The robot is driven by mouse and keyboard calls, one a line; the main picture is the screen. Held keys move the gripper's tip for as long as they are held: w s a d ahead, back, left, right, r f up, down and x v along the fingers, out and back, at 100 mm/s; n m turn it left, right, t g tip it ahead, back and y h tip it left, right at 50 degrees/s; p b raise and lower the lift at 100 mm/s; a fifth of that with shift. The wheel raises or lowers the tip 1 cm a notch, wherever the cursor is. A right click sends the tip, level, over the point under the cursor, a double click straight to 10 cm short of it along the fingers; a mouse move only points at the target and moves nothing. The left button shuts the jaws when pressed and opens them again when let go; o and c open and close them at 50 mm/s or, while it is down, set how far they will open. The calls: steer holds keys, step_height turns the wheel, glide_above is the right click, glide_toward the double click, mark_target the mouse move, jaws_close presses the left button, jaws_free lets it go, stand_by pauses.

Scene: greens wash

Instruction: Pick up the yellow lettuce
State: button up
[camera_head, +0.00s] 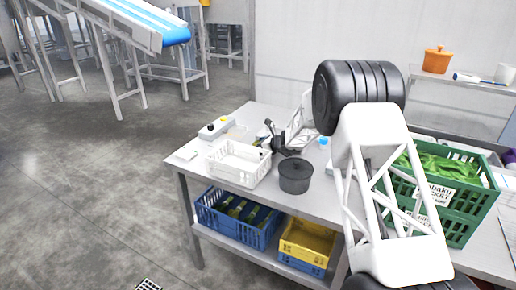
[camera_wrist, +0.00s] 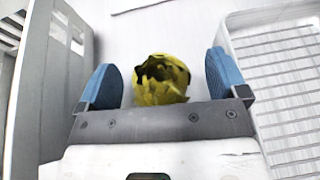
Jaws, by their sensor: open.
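The yellow lettuce (camera_wrist: 161,80) is a ragged, cupped yellow head in the wrist view, lying on the pale surface. My gripper (camera_wrist: 160,64) is open, with one blue-padded finger to the left of the lettuce and one to the right. Gaps show between the lettuce and both fingers, and its lower edge meets the dark palm edge in the picture. In the head view my gripper (camera_head: 277,138) is low over the metal table (camera_head: 322,183); I cannot make out the lettuce there.
A white basket (camera_head: 239,163) stands close to my gripper; a white crate wall (camera_wrist: 280,75) shows at right in the wrist view. A grey slotted wall (camera_wrist: 42,70) is at left. A black pot (camera_head: 295,176) and green crate (camera_head: 440,192) with leafy greens (camera_head: 445,168) stand on the table.

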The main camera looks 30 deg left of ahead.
mark_target(258, 141)
stand_by(0.3)
steer(key=c, duration=1)
steer(key=shift+r, duration=5)
